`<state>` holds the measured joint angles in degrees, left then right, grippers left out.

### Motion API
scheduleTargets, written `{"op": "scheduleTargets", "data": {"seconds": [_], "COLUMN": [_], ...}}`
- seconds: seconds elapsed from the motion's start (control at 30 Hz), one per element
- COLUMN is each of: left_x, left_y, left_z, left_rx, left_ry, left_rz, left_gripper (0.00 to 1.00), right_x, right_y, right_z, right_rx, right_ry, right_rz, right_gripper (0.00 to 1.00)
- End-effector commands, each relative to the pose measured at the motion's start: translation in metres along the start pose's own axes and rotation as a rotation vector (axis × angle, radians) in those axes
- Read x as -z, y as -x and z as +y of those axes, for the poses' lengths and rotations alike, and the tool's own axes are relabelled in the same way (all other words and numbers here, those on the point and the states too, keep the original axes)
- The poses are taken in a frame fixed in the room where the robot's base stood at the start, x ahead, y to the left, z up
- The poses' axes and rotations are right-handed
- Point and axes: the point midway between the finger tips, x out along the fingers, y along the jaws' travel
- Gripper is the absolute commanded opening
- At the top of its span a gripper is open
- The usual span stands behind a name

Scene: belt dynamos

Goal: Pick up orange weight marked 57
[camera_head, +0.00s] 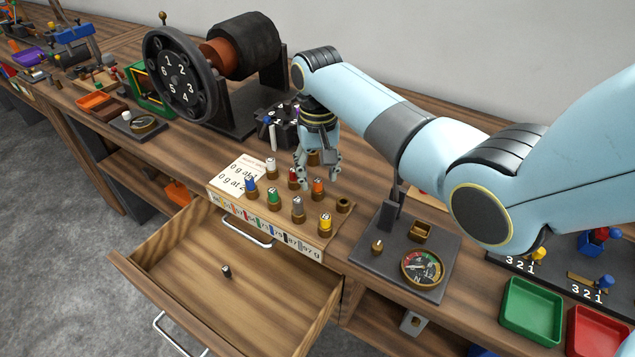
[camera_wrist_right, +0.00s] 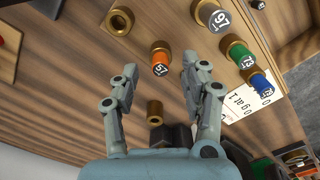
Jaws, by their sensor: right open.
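The orange weight marked 57 (camera_head: 318,187) stands in a brass socket on the wooden weight block (camera_head: 232,207). It also shows in the right wrist view (camera_wrist_right: 161,62), its dark numbered top facing the camera. My right gripper (camera_head: 319,177) is open and empty, reaching down just behind and above the orange weight. In the right wrist view the open fingers (camera_wrist_right: 160,78) lie apart, with the weight just beyond their tips, roughly in line with the gap. My left gripper is not in view.
Near the orange weight stand red (camera_head: 293,178), grey (camera_head: 298,208), green (camera_head: 273,197) and yellow (camera_head: 325,220) weights. An empty brass socket (camera_head: 343,204) is to its right. An open drawer (camera_head: 190,255) holds a small dark piece. A dynamo wheel (camera_head: 178,78) stands behind left.

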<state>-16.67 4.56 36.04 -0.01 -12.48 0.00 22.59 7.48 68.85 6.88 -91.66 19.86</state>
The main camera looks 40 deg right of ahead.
Motion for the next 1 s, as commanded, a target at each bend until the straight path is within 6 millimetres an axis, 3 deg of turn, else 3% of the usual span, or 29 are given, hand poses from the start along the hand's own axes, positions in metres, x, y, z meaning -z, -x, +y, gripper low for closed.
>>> {"op": "scheduleTargets", "data": {"seconds": [0.13,0.37,0.5,0.73,1.0], "left_x": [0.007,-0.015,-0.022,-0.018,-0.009], "left_y": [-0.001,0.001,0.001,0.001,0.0], "left_z": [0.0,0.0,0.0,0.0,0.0], "left_rx": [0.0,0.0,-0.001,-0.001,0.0], "left_ry": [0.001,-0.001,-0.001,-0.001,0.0], "left_rz": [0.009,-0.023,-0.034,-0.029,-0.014], "left_gripper": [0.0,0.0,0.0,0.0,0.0], "right_x": [0.0,0.0,0.0,0.0,0.0], "right_y": [-0.016,-0.018,-0.018,-0.018,-0.018], "right_z": [-0.001,-0.001,0.0,0.0,0.0], "right_rx": [0.001,0.001,0.001,0.001,0.001], "right_ry": [0.001,0.001,0.001,0.001,0.001], "right_rz": [0.0,0.001,0.001,0.001,0.002], "right_gripper": [0.46,0.46,0.3,0.0,0.0]}}
